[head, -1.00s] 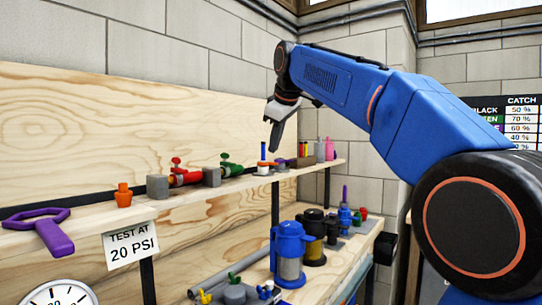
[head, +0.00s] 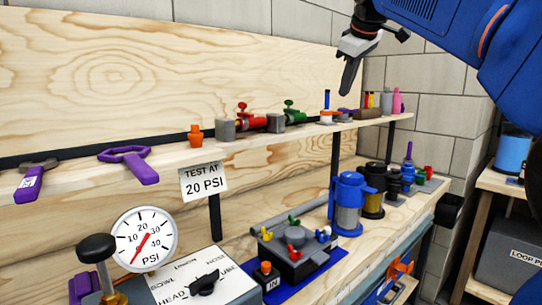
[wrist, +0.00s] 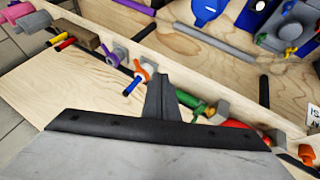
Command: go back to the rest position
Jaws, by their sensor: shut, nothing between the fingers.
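My gripper (head: 350,72) is in the air above the upper shelf (head: 290,131), in front of the back board, at the top of the head view. Its dark fingers are together and empty. In the wrist view the closed fingers (wrist: 161,98) point over the shelf items, apart from them. My blue arm reaches in from the upper right of the head view.
Below are a blue filter housing (head: 348,190), a dark manifold (head: 293,250) and a pressure gauge (head: 144,238).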

